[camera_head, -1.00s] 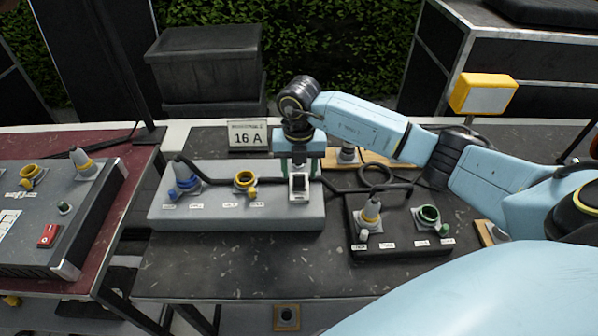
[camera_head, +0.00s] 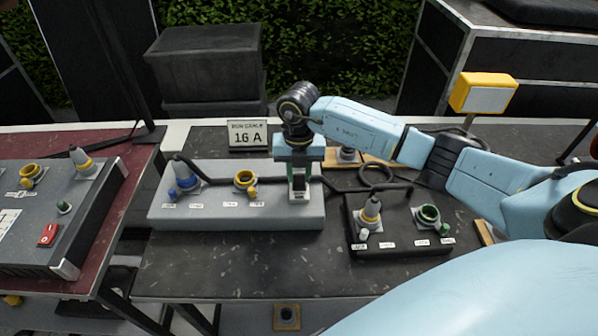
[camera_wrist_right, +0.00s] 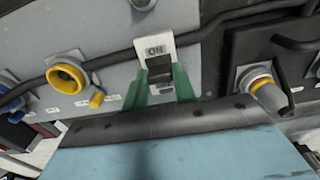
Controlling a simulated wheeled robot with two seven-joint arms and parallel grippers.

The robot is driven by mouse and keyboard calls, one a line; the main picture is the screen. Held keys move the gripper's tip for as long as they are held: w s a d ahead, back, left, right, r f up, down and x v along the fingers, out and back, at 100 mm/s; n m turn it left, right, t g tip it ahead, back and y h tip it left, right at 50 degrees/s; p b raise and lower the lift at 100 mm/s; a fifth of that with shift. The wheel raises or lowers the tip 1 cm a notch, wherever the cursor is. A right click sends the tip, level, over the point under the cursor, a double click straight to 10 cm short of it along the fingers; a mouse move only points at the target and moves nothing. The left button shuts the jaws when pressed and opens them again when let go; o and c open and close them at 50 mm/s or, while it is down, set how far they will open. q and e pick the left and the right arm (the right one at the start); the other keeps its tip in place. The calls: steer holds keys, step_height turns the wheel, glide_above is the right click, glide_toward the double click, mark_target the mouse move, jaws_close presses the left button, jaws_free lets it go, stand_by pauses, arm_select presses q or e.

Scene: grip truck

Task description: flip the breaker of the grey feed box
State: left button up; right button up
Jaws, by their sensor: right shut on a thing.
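The grey feed box (camera_head: 237,212) stands on the dark table with a blue socket (camera_head: 184,180) holding a plug at its left and a yellow socket (camera_head: 245,180) beside it. Its breaker (camera_head: 299,195) is a white plate at the right end. In the right wrist view the breaker (camera_wrist_right: 154,46) shows the word ON above a dark toggle (camera_wrist_right: 160,70). My right gripper (camera_wrist_right: 162,88) has its green fingers on either side of the toggle, shut on it. In the head view my right gripper (camera_head: 298,180) hangs straight down over the breaker, hiding part of it. My left gripper is not in view.
A black box (camera_head: 400,240) with grey and green sockets stands close on the right. A 16 A sign (camera_head: 248,135) stands behind. Another box (camera_head: 50,235) with a red switch (camera_head: 48,235) is at left.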

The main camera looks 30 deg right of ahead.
steer(key=shift+w+d+f+g+y+b, duration=0.15)
steer(key=shift+w+d+g+y+b, duration=0.1)
steer(key=shift+w+g+y+b, duration=0.4)
steer(key=shift+d+f+g+y+b, duration=0.1)
steer(key=shift+g+y+b, duration=0.1)
steer(key=shift+g+b, duration=0.25)
steer(key=shift+d+g+y+b, duration=0.1)
steer(key=shift+g+y+b, duration=0.1)
steer(key=shift+g, duration=0.4)
steer(key=o, duration=1)
steer(key=v, duration=1.3)
steer(key=shift+w+r+b, duration=0.15)
steer(key=shift+r+b, duration=0.1)
steer(key=shift+b, duration=0.15)
